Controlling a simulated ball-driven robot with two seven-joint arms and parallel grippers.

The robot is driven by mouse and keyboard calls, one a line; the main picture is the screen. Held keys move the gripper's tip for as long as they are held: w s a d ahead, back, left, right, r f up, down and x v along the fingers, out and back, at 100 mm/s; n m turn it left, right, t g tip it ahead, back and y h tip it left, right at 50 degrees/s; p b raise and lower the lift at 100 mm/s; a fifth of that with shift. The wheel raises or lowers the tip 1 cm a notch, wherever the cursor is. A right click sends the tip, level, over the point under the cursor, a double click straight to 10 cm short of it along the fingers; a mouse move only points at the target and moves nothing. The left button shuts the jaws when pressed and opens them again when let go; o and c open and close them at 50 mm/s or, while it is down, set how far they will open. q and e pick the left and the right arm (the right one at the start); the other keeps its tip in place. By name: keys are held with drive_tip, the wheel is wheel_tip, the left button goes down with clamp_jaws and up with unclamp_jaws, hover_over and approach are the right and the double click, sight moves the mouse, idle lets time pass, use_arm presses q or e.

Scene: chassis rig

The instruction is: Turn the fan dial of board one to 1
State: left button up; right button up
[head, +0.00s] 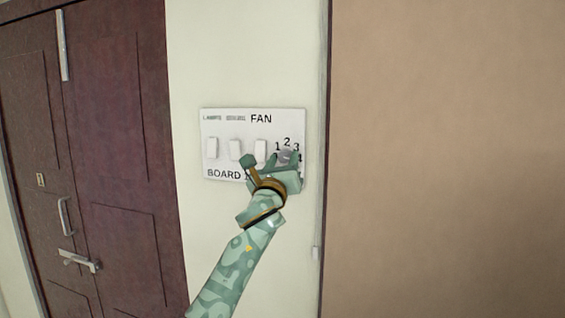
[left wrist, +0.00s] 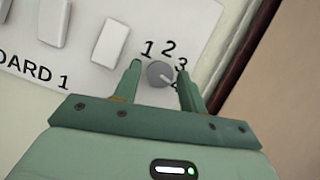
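The switch board labelled BOARD 1 (head: 222,128) is a white plate on the wall; it also shows in the left wrist view (left wrist: 84,62). Its round grey fan dial (left wrist: 159,73) has the numbers 1, 2 and 3 around its top, and a partly hidden 4 at lower right. A light mark on the dial seems to point lower right, towards the 4. The dial also shows in the head view (head: 287,157), partly covered. My left gripper (left wrist: 159,67) is open, one finger on each side of the dial, with narrow gaps visible. My right gripper is out of view.
Several white rocker switches (head: 235,149) sit left of the dial on the same plate. A dark double door (head: 110,150) with metal handles stands at left. A brown panel (head: 445,150) begins just right of the board, beyond a grey edge strip.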

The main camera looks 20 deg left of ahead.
use_arm(q)
drive_tip(key=c, duration=0.7)
